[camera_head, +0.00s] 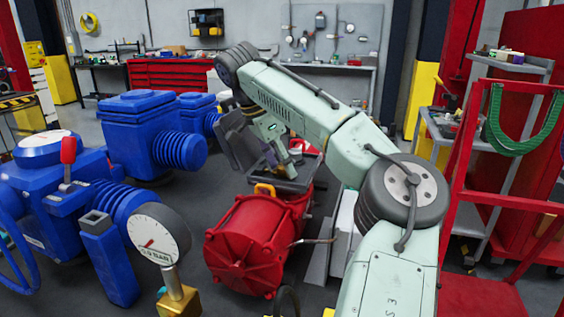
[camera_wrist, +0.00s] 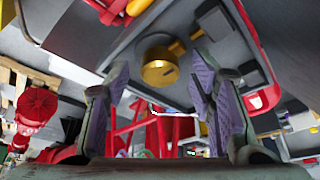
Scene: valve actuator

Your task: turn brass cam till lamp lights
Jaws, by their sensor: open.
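In the wrist view a brass cam (camera_wrist: 160,70), a short round piece with a small arm to its upper right, stands on a grey panel (camera_wrist: 120,50). My gripper (camera_wrist: 160,84) is open, with one finger on each side of the cam's lower part in the picture. The gap between the fingers is empty, and I cannot tell how far the cam lies beyond the tips. In the head view my arm hides much of the gripper end, and I cannot make out the cam there. I cannot pick out a lamp in either view.
A red ribbed drum (camera_head: 240,245) stands below my arm in the head view. Blue valve bodies (camera_head: 135,125) and a dial gauge (camera_head: 157,235) are on the left. A red frame (camera_head: 462,170) with a green hose stands on the right. Red tools (camera_wrist: 125,8) lie near the cam.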

